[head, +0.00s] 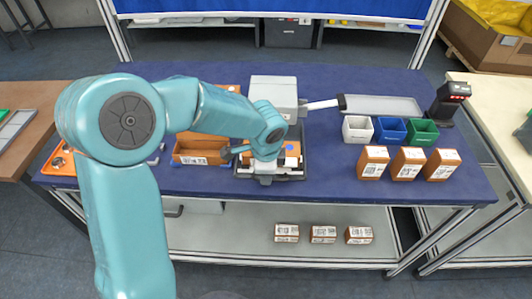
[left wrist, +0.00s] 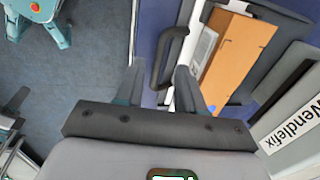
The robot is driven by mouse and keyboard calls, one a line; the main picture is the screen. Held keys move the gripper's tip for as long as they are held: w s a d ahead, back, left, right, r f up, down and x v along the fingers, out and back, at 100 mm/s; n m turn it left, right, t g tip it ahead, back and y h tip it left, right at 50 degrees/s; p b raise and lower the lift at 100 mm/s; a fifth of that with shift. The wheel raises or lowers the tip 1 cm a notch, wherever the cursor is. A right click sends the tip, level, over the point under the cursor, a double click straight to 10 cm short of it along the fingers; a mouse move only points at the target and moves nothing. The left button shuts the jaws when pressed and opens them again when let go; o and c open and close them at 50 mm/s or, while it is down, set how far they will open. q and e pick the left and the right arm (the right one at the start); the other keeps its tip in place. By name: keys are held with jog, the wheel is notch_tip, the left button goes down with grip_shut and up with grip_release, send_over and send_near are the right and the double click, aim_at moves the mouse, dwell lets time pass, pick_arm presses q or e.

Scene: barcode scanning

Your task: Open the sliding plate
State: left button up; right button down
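A grey machine (head: 273,91) stands at the back middle of the blue table, with a dark sliding plate (head: 299,173) at its front. An orange-brown box (left wrist: 238,58) lies on the plate; my arm partly covers it in the head view. The plate's black loop handle (left wrist: 160,52) sticks out on the near side. My left gripper (head: 264,177) is over the plate's front edge. In the left wrist view its fingers (left wrist: 160,88) are apart, one on each side of the handle. I cannot tell whether they touch it. My right gripper is not in view.
White, blue and green bins (head: 389,130) stand right of the machine, with several small brown boxes (head: 408,163) in front. A black scanner (head: 447,102) stands at the far right. An orange-brown tray (head: 203,150) is left of the plate. More boxes (head: 323,234) lie on the lower shelf.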

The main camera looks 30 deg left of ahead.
pick_arm(q)
notch_tip(320, 180, up, 14)
jog(key=s+d, duration=0.1)
jog(key=s, duration=0.1)
jog(key=shift+d+f, duration=0.15)
jog(key=shift+f, duration=0.05)
jog(key=shift+f, duration=0.1)
jog(key=s+d+f+n+h, duration=0.2)
jog(key=d+f+n, duration=0.15)
jog(key=f, duration=0.65)
jog(key=s+d+f+n+g+h, duration=0.1)
jog(key=s+d+f+n, duration=0.1)
jog(key=d+f, duration=0.5)
jog(key=s+d+f+n+h, duration=0.2)
jog(key=s+f+n, duration=0.1)
jog(key=f, duration=0.9)
jog(key=s+d+f+n, duration=0.1)
jog(key=s+f+n, duration=0.4)
jog(key=s+f, duration=0.2)
jog(key=shift+s+d, duration=0.15)
jog(key=shift+s, duration=0.35)
jog(key=shift+w, duration=0.1)
